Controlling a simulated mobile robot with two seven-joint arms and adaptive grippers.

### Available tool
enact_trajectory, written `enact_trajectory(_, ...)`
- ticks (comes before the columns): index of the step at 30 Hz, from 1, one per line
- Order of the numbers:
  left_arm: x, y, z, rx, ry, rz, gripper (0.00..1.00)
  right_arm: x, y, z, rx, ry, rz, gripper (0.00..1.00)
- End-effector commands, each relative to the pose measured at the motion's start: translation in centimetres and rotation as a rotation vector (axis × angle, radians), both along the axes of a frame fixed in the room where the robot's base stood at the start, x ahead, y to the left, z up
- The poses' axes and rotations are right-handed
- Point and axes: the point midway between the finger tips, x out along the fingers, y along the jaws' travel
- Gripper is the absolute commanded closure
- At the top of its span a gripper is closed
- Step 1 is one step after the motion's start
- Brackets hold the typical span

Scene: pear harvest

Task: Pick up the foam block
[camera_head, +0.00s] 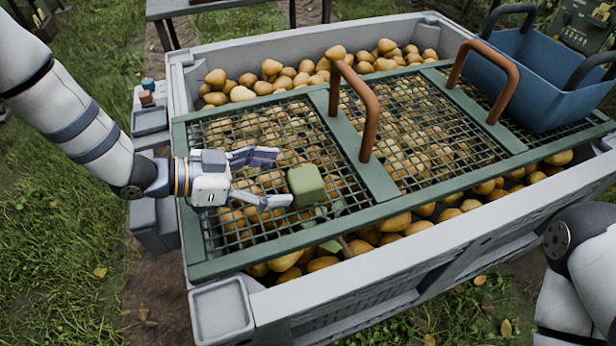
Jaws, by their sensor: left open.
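The foam block (306,185) is a small green block with rounded edges. It rests on the wire mesh of the green-framed grate (222,269), which lies across the top of the pear bin. My left gripper (277,178) comes in from the left and is open. Its two fingers point right toward the block, with the fingertips just left of it. I cannot tell whether the lower fingertip touches the block. My right arm shows at the lower right edge, but its gripper is out of view.
The grey bin (480,232) is full of yellow-brown pears. Two brown handles (369,112) (513,78) stand up from the grate. A blue basket (545,85) sits on its right end. Green leaves (322,212) and a twig lie near the block.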

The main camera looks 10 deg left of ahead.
Motion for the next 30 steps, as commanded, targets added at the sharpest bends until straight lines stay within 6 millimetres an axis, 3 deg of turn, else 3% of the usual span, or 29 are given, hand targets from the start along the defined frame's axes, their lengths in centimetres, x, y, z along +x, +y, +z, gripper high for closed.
enact_trajectory(12, 2.8, -5.1, -3.3, 0.000, 0.001, 0.000, 0.25, -0.5, 0.0, -0.9, 0.000, 0.016, 0.000, 0.60)
enact_trajectory(20, 3.1, -5.4, -3.3, 0.001, 0.000, 0.003, 0.25, -0.5, 0.0, -0.9, 0.000, 0.015, 0.000, 0.60)
enact_trajectory(26, 3.1, -5.4, -3.3, 0.001, 0.000, 0.003, 0.70, -0.5, 0.0, -0.9, 0.000, 0.015, 0.000, 0.60)
enact_trajectory(30, 3.1, -5.4, -3.3, 0.001, 0.000, 0.003, 0.72, -0.5, 0.0, -0.9, 0.000, 0.015, 0.000, 0.60)
